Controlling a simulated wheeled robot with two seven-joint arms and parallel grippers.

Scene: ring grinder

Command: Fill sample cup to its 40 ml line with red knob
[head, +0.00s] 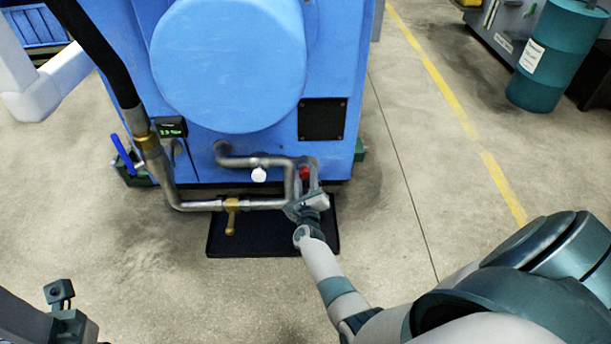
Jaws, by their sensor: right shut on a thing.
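My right gripper (307,190) reaches up to the pipework at the front of the blue machine. It is shut on the red knob (304,173), which is partly hidden by the fingers. I cannot make out a sample cup or a 40 ml line. Part of what looks like my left gripper (60,298) shows at the lower left, away from the pipes. Its jaws cannot be read.
A small green display (171,127) is at left. A black tray (270,240) lies below. Floor in front is clear.

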